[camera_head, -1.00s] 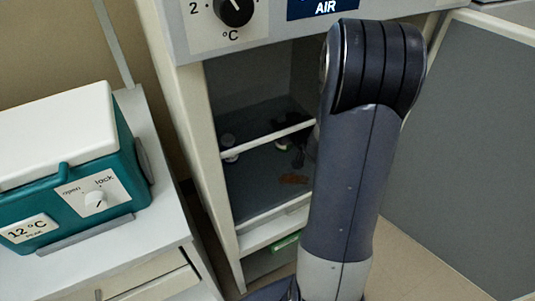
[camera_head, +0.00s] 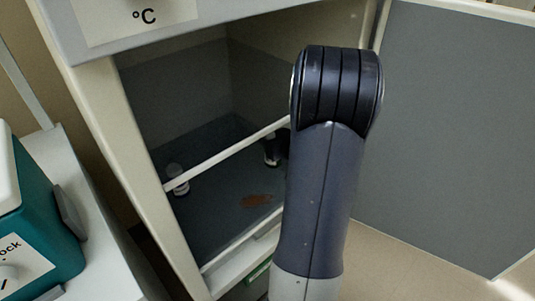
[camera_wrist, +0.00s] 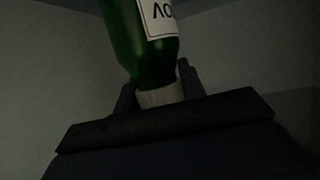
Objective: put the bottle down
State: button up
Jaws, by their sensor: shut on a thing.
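A green bottle (camera_wrist: 140,40) with a white label (camera_wrist: 160,16) fills the top middle of the wrist view. Its white cap (camera_wrist: 160,97) is between the fingers of my gripper (camera_wrist: 157,88), which is shut on it. The wrist view is dark, and the far end of the bottle is cut off. In the head view my arm hides the gripper, and I cannot make out the bottle there.
An open cabinet has a dark floor (camera_head: 215,220) with a brown stain (camera_head: 257,201). A small white-topped thing (camera_head: 178,180) stands at its left. A dark thing (camera_head: 271,151) by my arm is unclear. A white bar (camera_head: 225,155) crosses the opening. A teal box (camera_head: 40,220) is at left.

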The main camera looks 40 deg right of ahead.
jog(key=shift+f+b, duration=0.65)
jog(key=shift+f, duration=1.15)
jog(key=shift+f, duration=0.1)
jog(key=shift+f, duration=0.15)
jog(key=o, duration=1.1)
jog(key=shift+c, duration=0.2)
jog(key=shift+r, duration=0.35)
jog(key=p+v, duration=0.2)
jog(key=v, duration=1)
jog(key=shift+p, duration=0.35)
jog(key=shift+f, duration=0.1)
